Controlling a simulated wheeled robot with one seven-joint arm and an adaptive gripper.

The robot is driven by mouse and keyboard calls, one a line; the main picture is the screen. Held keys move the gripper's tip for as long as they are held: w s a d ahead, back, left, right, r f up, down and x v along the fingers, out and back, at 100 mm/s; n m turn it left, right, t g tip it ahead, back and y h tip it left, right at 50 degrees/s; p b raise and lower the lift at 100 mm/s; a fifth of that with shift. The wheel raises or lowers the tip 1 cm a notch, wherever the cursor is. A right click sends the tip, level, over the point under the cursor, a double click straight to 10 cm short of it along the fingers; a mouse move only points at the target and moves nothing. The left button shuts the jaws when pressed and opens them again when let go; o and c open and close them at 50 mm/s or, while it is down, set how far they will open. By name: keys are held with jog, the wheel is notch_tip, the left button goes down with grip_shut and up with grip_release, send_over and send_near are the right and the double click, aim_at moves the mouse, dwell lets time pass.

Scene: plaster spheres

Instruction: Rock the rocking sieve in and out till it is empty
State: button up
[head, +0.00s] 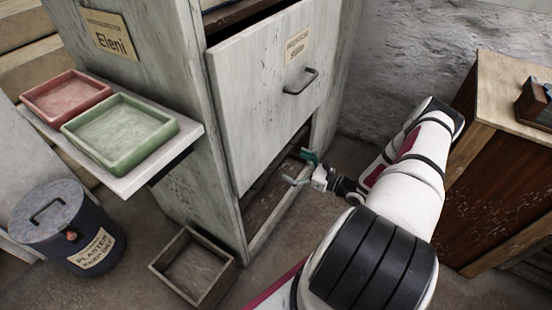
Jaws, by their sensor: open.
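A tall, worn whitish cabinet (190,110) stands in the middle of the head view. Its big front panel (262,90) has a dark bar handle (300,82) and a paper label, and stands out from the cabinet with a dark gap along its top. I cannot tell whether this panel belongs to the rocking sieve, and what lies behind it is hidden. Below the panel is a low opening with a wooden-edged floor (262,205). My gripper (298,169) is open and empty in front of this opening, below and apart from the handle.
A side shelf carries a red tray (66,97) and a green tray (120,130). A lidded plaster bin (68,228) and an open wooden box (193,268) stand on the floor at left. A wooden cabinet (510,160) stands at right, beyond my arm.

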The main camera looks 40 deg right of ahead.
aim_at(277, 157)
jog(key=b+x, duration=0.1)
jog(key=x, duration=0.6)
jog(key=shift+w, duration=0.15)
